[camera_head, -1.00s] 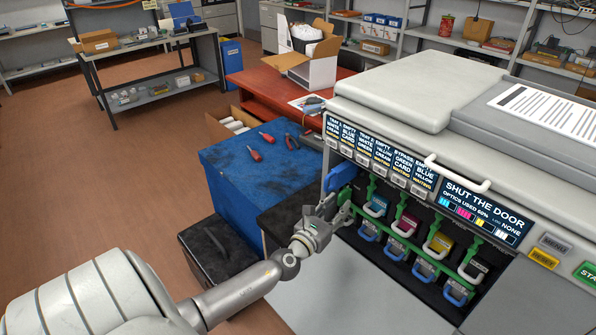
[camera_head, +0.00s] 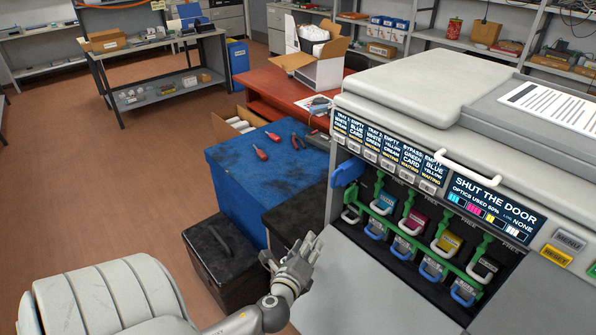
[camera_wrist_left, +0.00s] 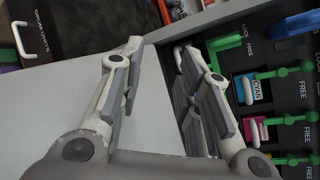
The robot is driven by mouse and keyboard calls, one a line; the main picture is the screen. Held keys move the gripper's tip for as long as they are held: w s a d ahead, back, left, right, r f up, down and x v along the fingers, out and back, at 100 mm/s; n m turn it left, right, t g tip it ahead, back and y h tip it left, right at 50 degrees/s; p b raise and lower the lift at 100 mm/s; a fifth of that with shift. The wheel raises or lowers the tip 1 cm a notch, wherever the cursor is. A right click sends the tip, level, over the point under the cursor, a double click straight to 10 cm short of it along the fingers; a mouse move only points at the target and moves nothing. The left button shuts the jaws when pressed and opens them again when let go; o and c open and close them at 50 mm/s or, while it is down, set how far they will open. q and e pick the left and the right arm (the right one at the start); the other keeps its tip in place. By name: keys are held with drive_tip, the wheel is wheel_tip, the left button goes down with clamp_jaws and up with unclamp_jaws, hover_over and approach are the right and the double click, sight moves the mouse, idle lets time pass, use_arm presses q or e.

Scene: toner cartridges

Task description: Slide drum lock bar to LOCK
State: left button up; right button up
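The printer's open front bay (camera_head: 400,232) holds a row of cartridges with green levers and white and blue handles. At its left end are a green piece (camera_head: 352,194) and a white handle (camera_head: 350,215); they also show in the left wrist view as a green bar (camera_wrist_left: 225,42) and white handle (camera_wrist_left: 181,56). LOCK and FREE labels stand beside the green bar. I cannot tell for certain that it is the drum lock bar. My left gripper (camera_head: 294,256) is open and empty, below left of the handle and apart from it. My right gripper is not in view.
A blue handle (camera_head: 347,172) sticks out at the bay's upper left. The lowered grey door (camera_head: 385,285) lies below the bay. A blue cabinet (camera_head: 262,180) with red screwdrivers and black boxes (camera_head: 222,252) stand at left. A white handle (camera_head: 468,168) hangs above the bay.

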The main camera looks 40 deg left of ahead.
use_arm(q)
drive_tip(key=s+d+f+n+g, duration=0.2)
drive_tip(key=s+f+n, duration=0.1)
drive_tip(key=s+d+f+n+g+h, duration=0.1)
drive_tip(key=s+f+n+g, duration=0.1)
drive_tip(key=s+f+n, duration=0.1)
drive_tip(key=s+d+f+n+g, duration=0.2)
drive_tip(key=s+f+n, duration=0.1)
drive_tip(key=f+n, duration=0.2)
drive_tip(key=shift+d+f+b, duration=0.1)
drive_tip(key=shift+d+b, duration=0.2)
drive_tip(key=shift+s+d+f+n+g+h, duration=0.3)
drive_tip(key=shift+d+n+g, duration=0.05)
drive_tip(key=shift+n+g, duration=0.05)
